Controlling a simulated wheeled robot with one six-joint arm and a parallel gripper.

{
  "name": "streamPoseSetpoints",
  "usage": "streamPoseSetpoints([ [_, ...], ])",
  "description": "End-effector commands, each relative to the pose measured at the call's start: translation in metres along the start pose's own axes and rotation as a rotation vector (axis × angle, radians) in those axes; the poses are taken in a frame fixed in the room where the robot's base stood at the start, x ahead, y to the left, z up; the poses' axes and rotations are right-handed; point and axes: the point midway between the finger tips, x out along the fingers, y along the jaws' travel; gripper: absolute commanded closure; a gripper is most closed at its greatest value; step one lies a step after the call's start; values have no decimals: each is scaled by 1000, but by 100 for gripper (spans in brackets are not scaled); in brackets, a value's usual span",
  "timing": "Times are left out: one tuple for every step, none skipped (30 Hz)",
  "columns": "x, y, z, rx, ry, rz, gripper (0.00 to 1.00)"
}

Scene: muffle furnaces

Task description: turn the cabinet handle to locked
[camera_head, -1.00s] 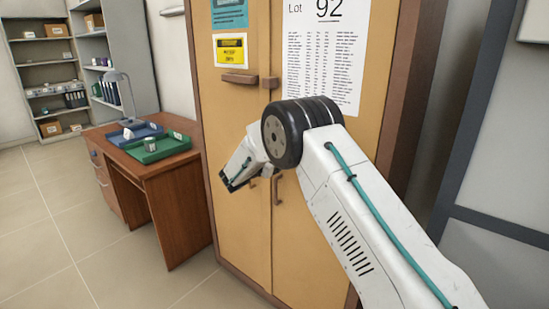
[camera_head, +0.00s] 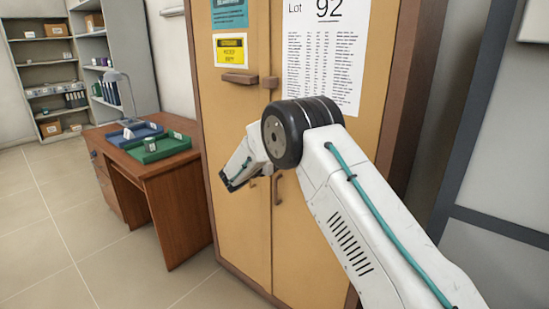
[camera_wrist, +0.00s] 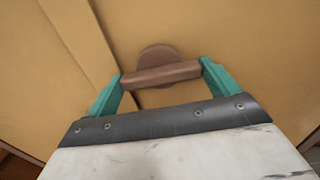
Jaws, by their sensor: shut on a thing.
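The cabinet (camera_head: 235,120) is tan with two doors and a brown frame. In the wrist view a brown turning handle (camera_wrist: 158,76) stands out from a tan door (camera_wrist: 230,40), with a round brown base behind its bar. My gripper (camera_wrist: 161,75) has its two teal fingers at the two ends of the bar and is shut on it. The bar runs across from finger to finger, its right end slightly higher in the picture. In the head view the held handle and the fingertips cannot be made out; my white arm covers part of the doors.
Two small brown pulls (camera_head: 277,188) sit low on the doors, and a brown bar (camera_head: 239,78) is fixed higher up. A notice sheet (camera_head: 325,50) hangs on the right door. A wooden desk (camera_head: 170,190) with trays stands left of the cabinet. The floor in front is clear.

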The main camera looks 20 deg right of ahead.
Motion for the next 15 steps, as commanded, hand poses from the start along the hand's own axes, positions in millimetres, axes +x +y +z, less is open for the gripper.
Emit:
streamPoseSetpoints([
  [0,-1,-1,-4,1,-1,36],
  [0,-1,-1,-4,1,-1,4],
  [0,-1,-1,-4,1,-1,0],
  [0,-1,-1,-3,1,-1,0],
  [0,-1,-1,-3,1,-1,0],
  [0,0,-1,-3,1,-1,0],
  [0,0,-1,-2,0,-1,0],
  [0,0,-1,-2,0,-1,0],
  [-1,0,-1,-2,0,0,0],
  [-2,0,-1,-2,0,0,0],
  [-3,0,0,-2,0,0,0],
  [-6,0,-1,-2,1,1,0],
  [-10,0,-1,-2,1,1,0],
  [-14,0,-1,-2,1,1,0],
  [-21,0,-1,-3,1,1,0],
])
